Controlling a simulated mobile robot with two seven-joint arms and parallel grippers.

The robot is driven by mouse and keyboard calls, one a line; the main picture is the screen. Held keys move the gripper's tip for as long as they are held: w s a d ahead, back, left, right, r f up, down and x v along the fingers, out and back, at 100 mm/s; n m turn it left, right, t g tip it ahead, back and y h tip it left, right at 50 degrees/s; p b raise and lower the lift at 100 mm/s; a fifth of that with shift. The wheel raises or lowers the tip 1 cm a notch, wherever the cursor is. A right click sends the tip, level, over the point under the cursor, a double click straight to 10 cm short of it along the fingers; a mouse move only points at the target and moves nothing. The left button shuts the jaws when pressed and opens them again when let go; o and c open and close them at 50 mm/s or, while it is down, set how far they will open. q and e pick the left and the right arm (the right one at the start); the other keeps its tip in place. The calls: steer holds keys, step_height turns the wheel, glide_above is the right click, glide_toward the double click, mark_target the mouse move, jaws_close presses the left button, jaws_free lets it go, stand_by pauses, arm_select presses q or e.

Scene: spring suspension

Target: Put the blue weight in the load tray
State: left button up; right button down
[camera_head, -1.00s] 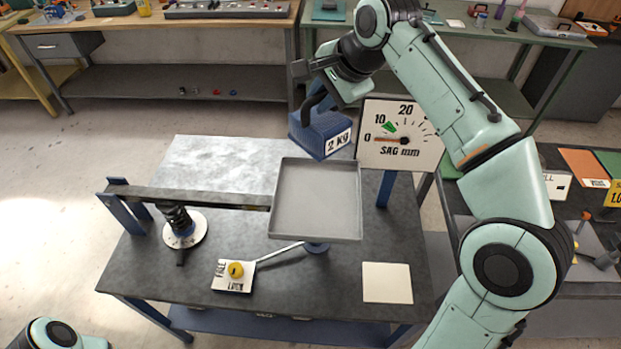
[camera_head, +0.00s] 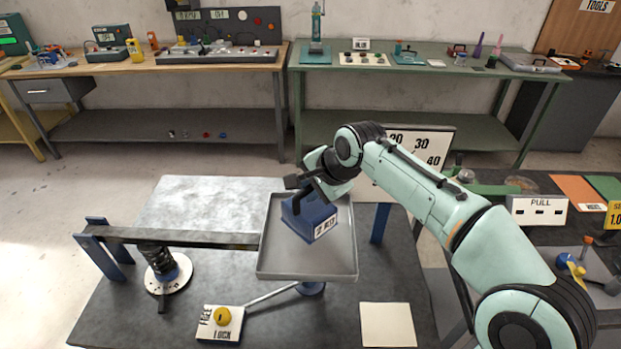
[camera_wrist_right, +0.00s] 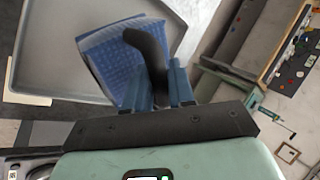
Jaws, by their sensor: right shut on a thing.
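The blue weight (camera_head: 309,218), marked 2 kg, is within the outline of the grey load tray (camera_head: 268,268) in the head view, toward its back right. My right gripper (camera_head: 302,190) is above it, shut on its dark handle. In the right wrist view the gripper (camera_wrist_right: 160,85) has its fingers around the handle. The weight (camera_wrist_right: 112,62) is over the tray (camera_wrist_right: 45,75) near one edge. I cannot tell whether its underside touches the tray floor. My left gripper is out of view.
The tray joins a dark beam (camera_head: 180,237) with a spring (camera_head: 156,258) at left. A lock plate with a yellow knob (camera_head: 222,316) sits in front. The sag dial (camera_head: 425,150) stands behind, partly hidden by my arm. A pale square pad (camera_head: 388,325) lies front right.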

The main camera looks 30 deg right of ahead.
mark_target(311, 204)
steer(key=shift+w+f+b, duration=0.15)
steer(key=shift+f+b, duration=0.3)
steer(key=shift+f, duration=1.45)
steer(key=shift+f, duration=0.15)
steer(key=c, duration=1)
jaws_free()
steer(key=shift+s+f, duration=0.2)
steer(key=shift+f, duration=0.05)
steer(key=shift+o, duration=0.2)
steer(key=shift+s+r, duration=0.15)
steer(key=shift+r, duration=0.35)
steer(key=v, duration=1.1)
steer(key=shift+p, duration=0.4)
